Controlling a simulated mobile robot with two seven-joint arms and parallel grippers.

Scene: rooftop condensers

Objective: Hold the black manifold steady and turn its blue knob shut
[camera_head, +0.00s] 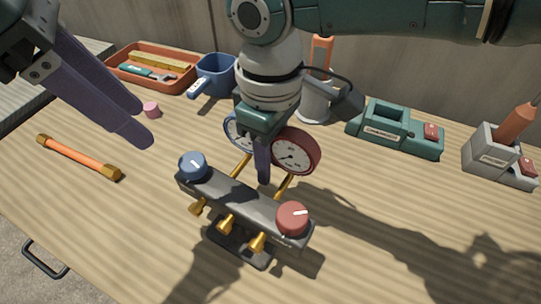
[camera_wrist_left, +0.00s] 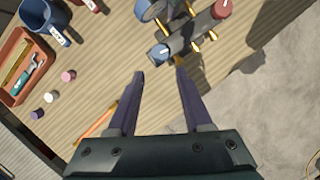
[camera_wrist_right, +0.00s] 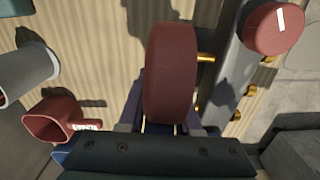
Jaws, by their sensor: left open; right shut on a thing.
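The black manifold (camera_head: 245,203) stands on a dark base on the wooden bench, with brass fittings. Its blue knob (camera_head: 193,165) is at the left end and its red knob (camera_head: 292,217) at the right end; both carry a white mark. A blue gauge (camera_head: 238,130) and a red gauge (camera_head: 297,151) rise behind it. My right gripper (camera_head: 263,180) is shut on the red gauge, seen edge-on between its fingers in the right wrist view (camera_wrist_right: 170,75). My left gripper (camera_head: 140,122) is open and empty, left of the blue knob; the knob (camera_wrist_left: 160,53) lies just beyond its fingertips.
An orange rod (camera_head: 80,157) and a pink cylinder (camera_head: 151,109) lie at left. A tool tray (camera_head: 110,62), blue container (camera_head: 215,75), green holder (camera_head: 400,130) and grey holder (camera_head: 495,152) stand along the back. The bench at front right is clear.

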